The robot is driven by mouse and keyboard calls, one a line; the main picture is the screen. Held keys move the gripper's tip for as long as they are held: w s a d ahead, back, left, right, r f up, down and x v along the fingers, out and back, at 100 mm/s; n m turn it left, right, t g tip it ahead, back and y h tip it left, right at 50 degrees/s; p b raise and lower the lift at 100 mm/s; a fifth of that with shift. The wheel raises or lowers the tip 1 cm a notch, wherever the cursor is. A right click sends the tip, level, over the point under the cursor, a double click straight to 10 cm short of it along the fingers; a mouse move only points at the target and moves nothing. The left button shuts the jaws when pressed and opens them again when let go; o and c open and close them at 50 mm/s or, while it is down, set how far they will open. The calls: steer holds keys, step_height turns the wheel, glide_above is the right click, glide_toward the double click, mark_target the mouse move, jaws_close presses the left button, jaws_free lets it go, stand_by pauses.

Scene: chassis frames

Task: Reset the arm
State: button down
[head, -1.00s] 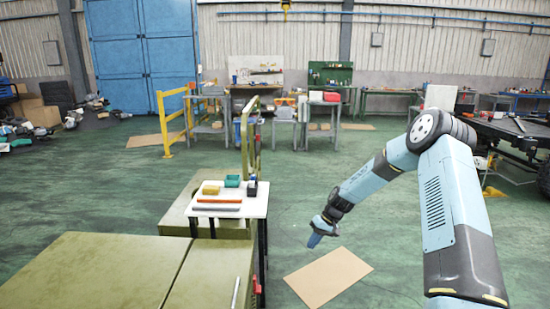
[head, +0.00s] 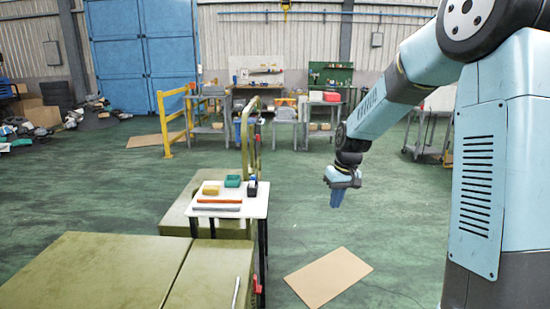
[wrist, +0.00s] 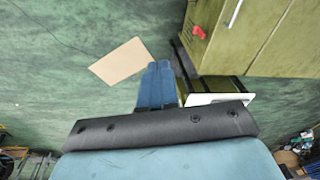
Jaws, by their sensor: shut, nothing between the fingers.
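My gripper (head: 337,198) hangs from my light-blue arm on the right of the head view. It points down in open air, to the right of the small white table and above the green floor. In the wrist view its blue fingers (wrist: 157,84) lie side by side, shut and empty. The arm is bent at a high elbow near the top right of the head view. My gripper touches nothing.
A white table (head: 258,208) holding small boxes and bars stands left of my gripper. Olive-green chassis panels (head: 85,270) fill the lower left. A cardboard sheet (head: 328,277) lies on the floor. Yellow railing (head: 162,125) and workbenches (head: 285,112) stand farther back.

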steer(key=s+d+r+m+t, duration=0.1)
steer(key=s+r, duration=0.4)
steer(key=s, duration=0.5)
steer(key=s+d+r+m+t+h, duration=0.1)
steer(key=s+r, duration=0.4)
steer(key=s, duration=0.6)
steer(key=s+d+r+m+t, duration=0.1)
steer(key=s+r, duration=0.4)
steer(key=s, duration=0.5)
steer(key=shift+s+d+r+t, duration=0.2)
steer(key=shift+d+t, duration=0.6)
steer(key=shift+d, duration=0.1)
